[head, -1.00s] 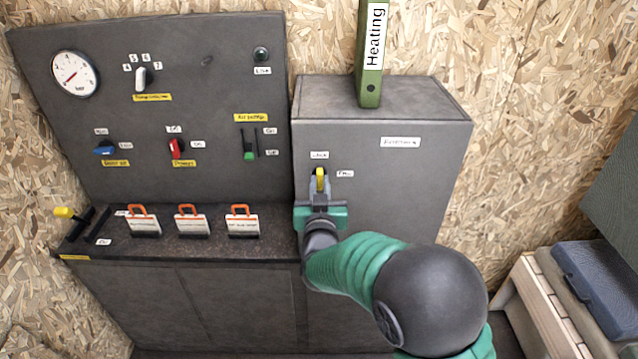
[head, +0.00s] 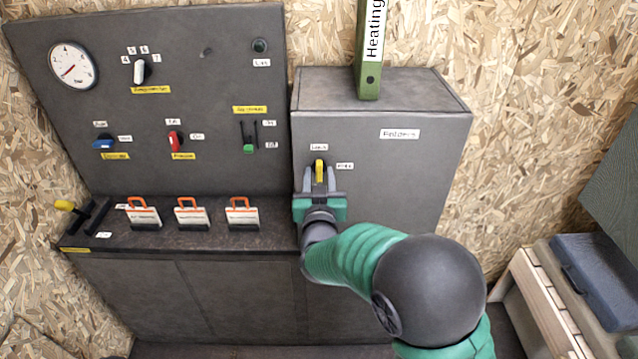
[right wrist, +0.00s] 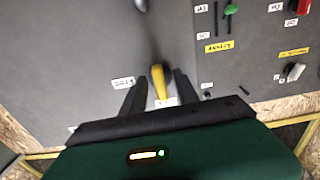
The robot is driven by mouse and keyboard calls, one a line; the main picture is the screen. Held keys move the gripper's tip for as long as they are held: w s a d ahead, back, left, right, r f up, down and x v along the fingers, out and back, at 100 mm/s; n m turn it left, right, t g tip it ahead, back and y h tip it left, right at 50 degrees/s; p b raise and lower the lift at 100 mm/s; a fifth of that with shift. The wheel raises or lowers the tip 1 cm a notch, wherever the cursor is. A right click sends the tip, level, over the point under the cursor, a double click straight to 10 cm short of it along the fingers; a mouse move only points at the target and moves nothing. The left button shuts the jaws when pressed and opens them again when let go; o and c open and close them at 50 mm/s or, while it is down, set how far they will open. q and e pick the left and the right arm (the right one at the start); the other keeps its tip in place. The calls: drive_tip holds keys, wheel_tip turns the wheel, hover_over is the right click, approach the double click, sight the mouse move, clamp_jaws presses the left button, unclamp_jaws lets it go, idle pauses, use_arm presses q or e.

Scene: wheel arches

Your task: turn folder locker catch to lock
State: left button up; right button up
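The folder locker (head: 410,180) is a grey box on the right of the dark bench. Its yellow catch (head: 319,169) stands upright on the front, towards the upper label, which seems to read "Lock"; a "Free" label (head: 345,167) is to its right. My right gripper (head: 319,184) is at the catch, one finger on each side. In the right wrist view, the yellow catch (right wrist: 159,81) lies between the dark open fingers (right wrist: 160,92), with small gaps showing. The catch's base is partly hidden by the gripper. My left gripper is out of view.
A green "Heating" folder (head: 369,80) stands on top of the locker. The dark panel (head: 220,80) with gauge and switches is on the left. Several orange-handled tags (head: 191,215) stand on the bench below it. A blue case (head: 595,270) is at the lower right.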

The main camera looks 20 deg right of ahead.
drive_tip(key=v, duration=1.6)
drive_tip(key=shift+s, duration=0.35)
drive_tip(key=shift+a, duration=0.1)
drive_tip(key=s+f+n+g+y+p, duration=0.35)
drive_tip(key=s+f+g+y, duration=0.25)
drive_tip(key=f+g, duration=0.45)
drive_tip(key=s+d+f+g+h+p, duration=0.1)
drive_tip(key=s+d+f+g, duration=0.3)
drive_tip(key=s, duration=0.5)
drive_tip(key=shift+s+d+p, duration=0.3)
drive_tip(key=shift+d+p, duration=0.05)
drive_tip(key=shift+d, duration=0.35)
drive_tip(key=shift+f+m, duration=0.1)
drive_tip(key=shift+m, duration=0.15)
